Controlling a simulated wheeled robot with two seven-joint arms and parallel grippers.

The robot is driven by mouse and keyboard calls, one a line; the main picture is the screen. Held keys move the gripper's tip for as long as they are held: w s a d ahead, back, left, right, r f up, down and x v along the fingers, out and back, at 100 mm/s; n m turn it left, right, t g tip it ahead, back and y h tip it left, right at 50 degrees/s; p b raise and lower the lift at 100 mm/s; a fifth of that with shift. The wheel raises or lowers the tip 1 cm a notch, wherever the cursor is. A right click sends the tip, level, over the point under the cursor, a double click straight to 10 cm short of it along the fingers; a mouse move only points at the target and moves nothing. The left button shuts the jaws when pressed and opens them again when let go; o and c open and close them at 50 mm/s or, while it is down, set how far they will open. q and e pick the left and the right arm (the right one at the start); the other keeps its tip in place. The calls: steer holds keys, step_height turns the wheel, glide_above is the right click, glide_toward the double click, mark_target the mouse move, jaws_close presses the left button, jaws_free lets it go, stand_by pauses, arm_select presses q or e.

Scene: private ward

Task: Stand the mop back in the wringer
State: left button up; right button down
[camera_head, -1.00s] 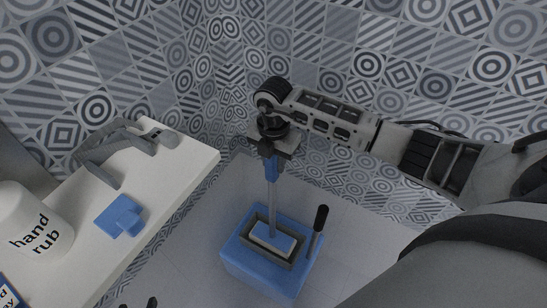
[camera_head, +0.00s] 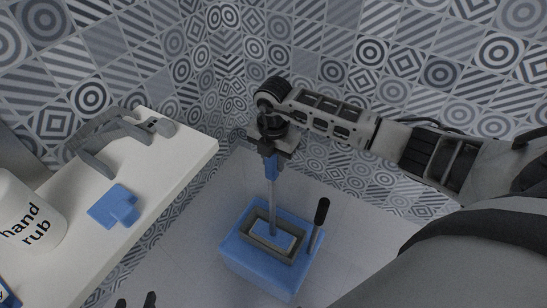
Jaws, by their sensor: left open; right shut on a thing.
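The mop has a blue grip (camera_head: 271,168) and a thin grey pole (camera_head: 273,205), standing close to upright. My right gripper (camera_head: 269,152) is shut on the top of the mop's handle. The flat mop head (camera_head: 272,236) lies within the grey rectangular frame of the wringer (camera_head: 250,240), on top of a blue bucket (camera_head: 262,277). I cannot tell how deep the head sits or whether it touches the bottom. My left gripper (camera_head: 136,301) shows only its dark fingertips at the bottom edge, open and apart from the mop.
A black-handled lever (camera_head: 321,212) rises at the wringer's right side. A white counter (camera_head: 150,190) on the left holds a hand rub bottle (camera_head: 28,215), a blue piece (camera_head: 116,206) and a grey tap-like fixture (camera_head: 95,160). Patterned tile walls stand close behind.

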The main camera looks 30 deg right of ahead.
arm_select(q)
steer(key=shift+d+f, duration=0.1)
steer(key=shift+f, duration=1.35)
arm_select(e)
steer(key=shift+f, duration=0.5)
steer(key=c, duration=1)
jaws_free()
steer(key=shift+c, duration=0.2)
steer(key=shift+w+r, duration=0.1)
steer(key=shift+r, duration=0.45)
arm_select(q)
steer(key=r, duration=0.4)
steer(key=shift+w+d, duration=0.1)
steer(key=shift+d, duration=0.2)
arm_select(e)
step_height(320, 180, up, 15)
steer(key=shift+r, duration=0.15)
